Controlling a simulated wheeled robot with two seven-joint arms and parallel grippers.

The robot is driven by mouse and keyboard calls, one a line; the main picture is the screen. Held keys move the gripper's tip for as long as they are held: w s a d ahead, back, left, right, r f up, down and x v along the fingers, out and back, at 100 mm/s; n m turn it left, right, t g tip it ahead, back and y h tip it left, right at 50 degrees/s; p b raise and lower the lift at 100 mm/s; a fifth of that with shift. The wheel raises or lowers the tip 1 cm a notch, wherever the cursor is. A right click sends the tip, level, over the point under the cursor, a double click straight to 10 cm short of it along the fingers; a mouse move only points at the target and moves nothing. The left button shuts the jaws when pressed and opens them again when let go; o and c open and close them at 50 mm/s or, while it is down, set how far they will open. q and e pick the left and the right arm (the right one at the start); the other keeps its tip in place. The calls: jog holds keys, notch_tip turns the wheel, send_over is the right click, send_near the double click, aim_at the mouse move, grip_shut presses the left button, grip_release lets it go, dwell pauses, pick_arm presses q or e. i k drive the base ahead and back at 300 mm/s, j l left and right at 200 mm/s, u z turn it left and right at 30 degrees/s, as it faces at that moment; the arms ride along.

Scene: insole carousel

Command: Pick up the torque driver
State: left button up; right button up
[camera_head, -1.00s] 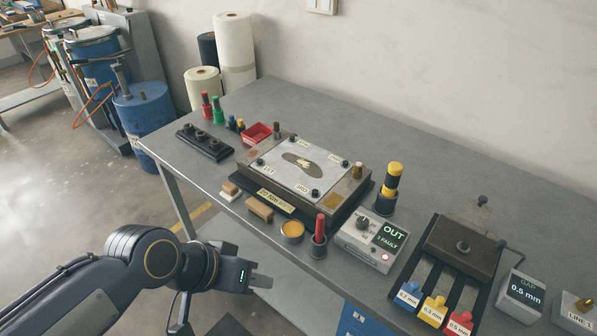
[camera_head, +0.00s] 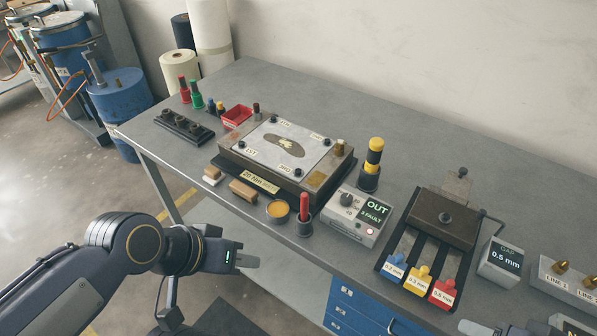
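A yellow-and-black handled tool (camera_head: 374,158), which looks like the torque driver, stands upright in a dark round holder (camera_head: 368,181) behind the grey OUT/fault box. A red-handled tool (camera_head: 304,205) stands in another dark cup nearer the front edge. My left gripper (camera_head: 254,262) is in front of the table's front edge, left of and well apart from both tools. It holds nothing that I can see; its finger gap is too small to judge. Part of what looks like my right gripper (camera_head: 478,328) shows at the bottom edge, mostly cut off.
A fixture with a white insole plate (camera_head: 270,158) sits mid-table. The fault box (camera_head: 351,214) stands between the tool holder and the front edge. A gauge block (camera_head: 446,217) with blue, yellow and red tabs is to the right. The table's back strip (camera_head: 420,145) is clear.

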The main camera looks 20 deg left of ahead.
aim_at(376, 146)
jog(key=z, duration=0.95)
jog(key=k+j+z, duration=0.1)
jog(key=j+z, duration=0.35)
jog(key=k+j+z, duration=0.1)
jog(key=j+z, duration=0.15)
jog(key=z, duration=0.2)
jog(key=k+j+z, duration=0.2)
jog(key=z, duration=0.25)
jog(key=k+j+z, duration=0.15)
jog(key=j, duration=0.3)
jog(key=k+j+z, duration=0.15)
jog(key=k+j, duration=0.15)
jog(key=j, duration=0.1)
